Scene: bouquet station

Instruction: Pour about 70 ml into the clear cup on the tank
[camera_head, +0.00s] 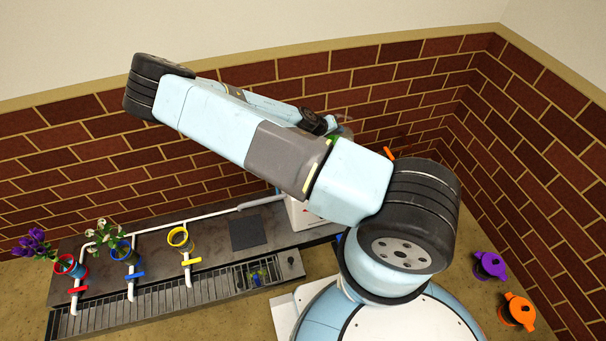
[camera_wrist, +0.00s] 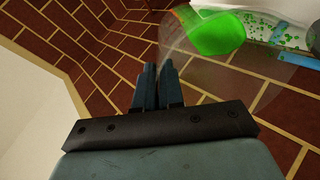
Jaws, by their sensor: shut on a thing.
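In the wrist view my gripper (camera_wrist: 158,72) has its two dark fingers close together beside a large see-through vessel (camera_wrist: 268,92). The vessel is tilted and holds bright green liquid (camera_wrist: 217,36). The fingers are shut on the vessel, though the gripped part is hard to make out. A white box (camera_head: 298,214), perhaps the tank, shows partly behind my arm in the head view. In the wrist view a white surface with green specks and a blue bar (camera_wrist: 290,35) lies at the upper right. I cannot make out the clear cup.
A dark counter carries a red pot (camera_head: 69,265), a blue pot (camera_head: 124,252) and a yellow pot (camera_head: 180,239) by white pipes. Purple (camera_head: 489,265) and orange (camera_head: 518,312) vessels stand right. Brick walls enclose the back.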

